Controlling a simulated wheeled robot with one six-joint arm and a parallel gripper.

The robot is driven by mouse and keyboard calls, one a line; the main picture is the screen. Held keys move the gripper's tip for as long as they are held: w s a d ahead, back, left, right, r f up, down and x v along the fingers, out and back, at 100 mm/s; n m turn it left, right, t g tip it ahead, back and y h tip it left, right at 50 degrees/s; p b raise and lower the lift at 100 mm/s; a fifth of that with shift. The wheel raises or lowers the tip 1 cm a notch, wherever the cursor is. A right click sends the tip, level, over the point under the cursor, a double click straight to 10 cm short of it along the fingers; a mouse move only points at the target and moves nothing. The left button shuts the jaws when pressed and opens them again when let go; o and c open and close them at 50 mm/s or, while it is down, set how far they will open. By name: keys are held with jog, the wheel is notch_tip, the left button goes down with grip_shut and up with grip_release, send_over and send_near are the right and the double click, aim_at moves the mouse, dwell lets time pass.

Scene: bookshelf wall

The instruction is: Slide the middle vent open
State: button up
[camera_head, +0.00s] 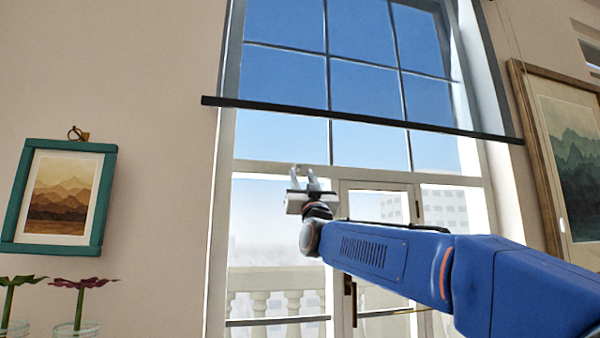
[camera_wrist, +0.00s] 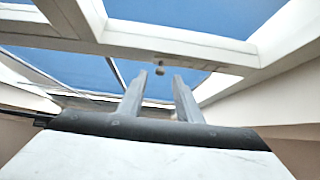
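My gripper (camera_head: 304,177) is raised in front of the tall window in the head view, its two fingers pointing up. In the wrist view its fingers (camera_wrist: 160,79) stand apart with nothing between them, so it is open and empty. A white window crossbar (camera_wrist: 190,44) spans the wrist view beyond the fingertips. A small knob-like piece (camera_wrist: 160,71) shows between the fingertips on or near that frame; I cannot tell whether it touches them. In the head view a white crossbar (camera_head: 375,173) runs behind my gripper. I cannot tell for sure which part is the middle vent.
A dark bar (camera_head: 370,120) crosses the window above my gripper, below blue-tinted panes. A glazed door with a brass handle (camera_head: 349,284) stands below. A teal-framed picture (camera_head: 60,198) hangs left, a wood-framed one (camera_head: 535,130) right.

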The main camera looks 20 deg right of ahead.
aim_at(299, 167)
jog(key=shift+x, duration=1.75)
jog(key=shift+c, duration=0.6)
